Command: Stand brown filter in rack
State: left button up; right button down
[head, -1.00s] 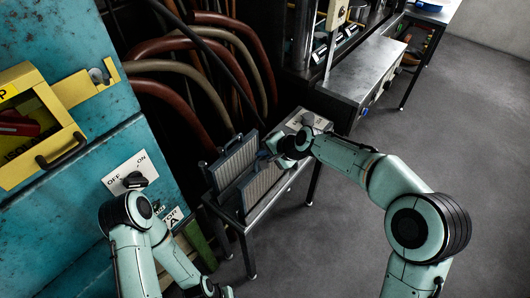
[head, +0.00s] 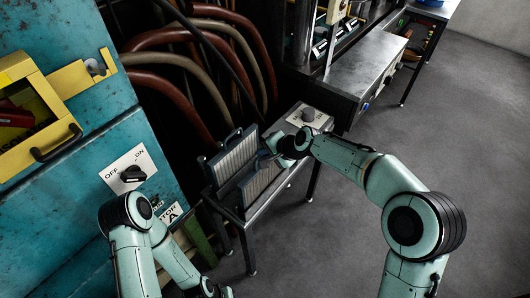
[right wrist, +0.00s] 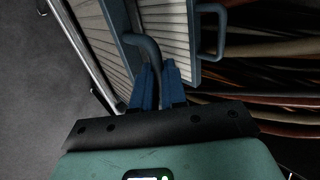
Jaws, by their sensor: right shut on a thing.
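A pleated tan-brown filter (head: 262,183) with a blue-grey frame is at the front of a small metal table in the head view. My right gripper (head: 268,153) is shut on its curved handle. In the right wrist view the blue fingers (right wrist: 158,85) close around this handle, and the filter's pleats (right wrist: 100,42) show at the left. A second, paler filter (head: 236,156) stands upright just behind it, close and roughly parallel. I cannot tell whether the held filter's lower edge touches anything; rack slots are not discernible.
The small metal table (head: 283,179) carries a plate with a grey knob (head: 308,115) at its far end. Brown and tan hoses (head: 185,70) hang behind. A teal cabinet with an off-on switch (head: 132,174) stands at left. The floor at right (head: 400,140) is clear.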

jog(key=shift+s+f, duration=0.1)
jog(key=shift+f, duration=0.2)
jog(key=c, duration=1.1)
grip_release()
jog(key=shift+d+r, duration=0.15)
jog(key=shift+r, duration=0.15)
jog(key=v, duration=1.2)
jog(key=shift+s+d+r+b, duration=0.2)
jog(key=shift+r+b, duration=0.05)
jog(key=shift+b, duration=0.2)
